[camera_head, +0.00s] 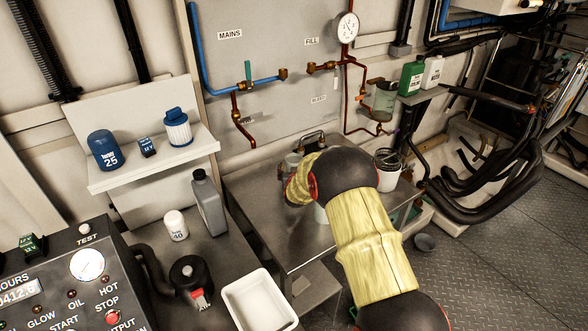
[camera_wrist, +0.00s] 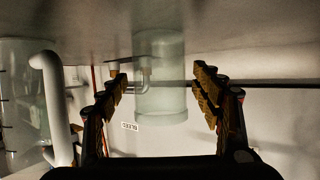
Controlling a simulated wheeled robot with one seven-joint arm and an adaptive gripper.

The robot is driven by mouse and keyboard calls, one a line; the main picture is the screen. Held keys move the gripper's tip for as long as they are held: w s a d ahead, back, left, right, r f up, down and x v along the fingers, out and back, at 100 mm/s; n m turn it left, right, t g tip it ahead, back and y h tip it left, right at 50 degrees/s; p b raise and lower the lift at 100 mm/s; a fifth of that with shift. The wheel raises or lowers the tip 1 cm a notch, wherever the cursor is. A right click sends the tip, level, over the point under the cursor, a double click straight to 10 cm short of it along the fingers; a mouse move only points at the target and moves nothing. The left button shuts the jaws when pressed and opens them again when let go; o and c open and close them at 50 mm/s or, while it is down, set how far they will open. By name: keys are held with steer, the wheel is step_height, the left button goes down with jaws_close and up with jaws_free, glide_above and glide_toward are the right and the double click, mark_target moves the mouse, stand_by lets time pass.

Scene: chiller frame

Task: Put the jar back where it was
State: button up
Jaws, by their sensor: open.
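A clear, pale green jar (camera_wrist: 162,102) stands in the middle of the wrist view, which is upside down; its base meets a grey metal surface (camera_wrist: 230,30). My gripper (camera_wrist: 160,76) is open, with one finger on each side of the jar. Gaps show between the fingers and the glass in this view. A small grey fitting overlaps the jar's left side. In the head view my forearm and wrist cover much of the steel bench (camera_head: 262,205), and the jar cannot be made out surely there.
In the head view a glass bowl (camera_head: 384,97) hangs by copper pipes, and a white bucket (camera_head: 387,178) stands right of my wrist. The bench's left part is clear.

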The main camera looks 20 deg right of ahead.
steer(key=s+a+r+n+g+y+p, duration=0.1)
steer(key=s+a+r, duration=0.4)
steer(key=s+r, duration=0.25)
steer(key=s+a+r+n+g+y+p, duration=0.1)
steer(key=s+a+r+y, duration=0.1)
steer(key=s+a+r, duration=0.45)
steer(key=s+a+r+n+g+y, duration=0.1)
steer(key=s+a+r, duration=0.2)
steer(key=s+r, duration=0.65)
steer(key=s+a+r+n+g, duration=0.1)
steer(key=s+g, duration=0.3)
steer(key=s, duration=2.7)
steer(key=shift+a+y, duration=0.3)
steer(key=shift+a, duration=0.3)
steer(key=shift+r, duration=0.15)
